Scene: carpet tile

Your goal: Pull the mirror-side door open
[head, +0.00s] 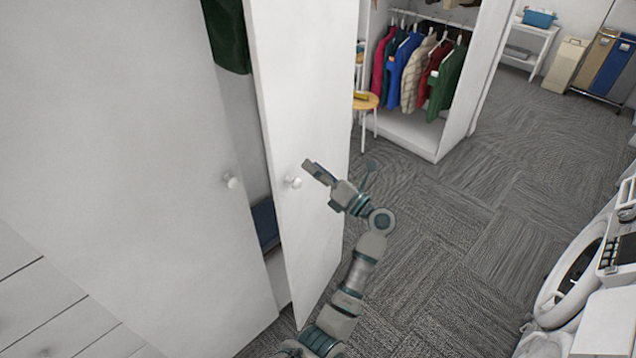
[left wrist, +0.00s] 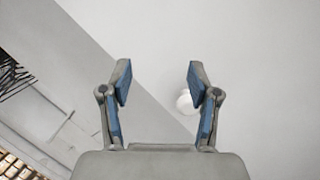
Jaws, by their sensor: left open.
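A white wardrobe door (head: 305,95) with a round white knob (head: 293,182) stands ajar, with a gap along its left edge. To its left is another white door (head: 110,130) with its own knob (head: 231,181). No mirror shows on either face. My left gripper (head: 312,172) is open, just right of the ajar door's knob. In the left wrist view my open fingers (left wrist: 160,82) face a white surface, and a white knob (left wrist: 186,102) shows near the right finger, partly hidden by it. Contact cannot be told. My right gripper is not in view.
Through the gap show a dark green garment (head: 228,35) and a blue item (head: 265,222). A stool (head: 366,101) and an open closet with hanging clothes (head: 412,70) stand behind. A white washer-like machine (head: 575,265) is at right. Carpet (head: 450,220) between is clear.

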